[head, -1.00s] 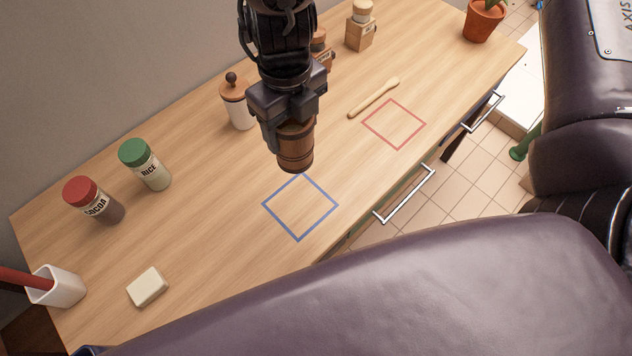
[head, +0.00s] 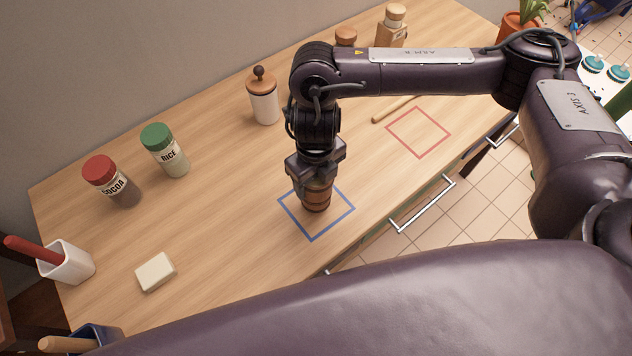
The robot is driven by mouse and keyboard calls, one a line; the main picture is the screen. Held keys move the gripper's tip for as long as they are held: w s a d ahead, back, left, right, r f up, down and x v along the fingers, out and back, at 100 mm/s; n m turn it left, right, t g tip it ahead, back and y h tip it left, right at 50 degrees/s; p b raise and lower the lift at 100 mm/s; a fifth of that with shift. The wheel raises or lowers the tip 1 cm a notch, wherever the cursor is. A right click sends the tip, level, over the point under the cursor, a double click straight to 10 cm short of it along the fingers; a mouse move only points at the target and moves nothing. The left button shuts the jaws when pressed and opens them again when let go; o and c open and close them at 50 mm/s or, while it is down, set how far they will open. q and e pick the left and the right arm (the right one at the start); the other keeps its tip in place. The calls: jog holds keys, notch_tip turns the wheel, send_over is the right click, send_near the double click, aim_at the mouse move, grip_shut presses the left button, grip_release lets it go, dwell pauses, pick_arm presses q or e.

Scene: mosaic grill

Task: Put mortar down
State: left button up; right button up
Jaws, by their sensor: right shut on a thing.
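The brown wooden mortar (head: 318,196) is upright inside the blue square outline (head: 338,228) on the wooden counter. Its base appears at or very near the counter top; I cannot tell whether it touches. My right gripper (head: 316,180) points down and is shut on the mortar from above, hiding its upper part. The light wooden pestle (head: 393,109) lies beside the red square outline (head: 418,154), partly hidden behind my right arm. My left gripper does not show.
The counter (head: 230,225) is clear around the blue outline. A white jar with wooden lid (head: 263,103), a rice jar (head: 168,157) and a cocoa jar (head: 115,187) stand behind and left. A white block (head: 155,272) and a white cup (head: 68,264) are farther left. Drawer handles (head: 425,207) line the front.

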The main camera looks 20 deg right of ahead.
notch_tip(320, 180, down, 2)
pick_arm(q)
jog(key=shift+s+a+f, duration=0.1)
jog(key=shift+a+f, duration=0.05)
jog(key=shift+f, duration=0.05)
pick_arm(e)
jog(key=shift+f, duration=0.1)
jog(key=o, duration=1.5)
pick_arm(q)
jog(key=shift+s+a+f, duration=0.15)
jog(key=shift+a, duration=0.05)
pick_arm(e)
jog(key=shift+o, duration=0.2)
jog(key=shift+r, duration=0.3)
pick_arm(q)
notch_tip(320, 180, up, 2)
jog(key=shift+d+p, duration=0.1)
jog(key=shift+p, duration=0.7)
pick_arm(e)
notch_tip(320, 180, up, 12)
jog(key=shift+f, duration=0.15)
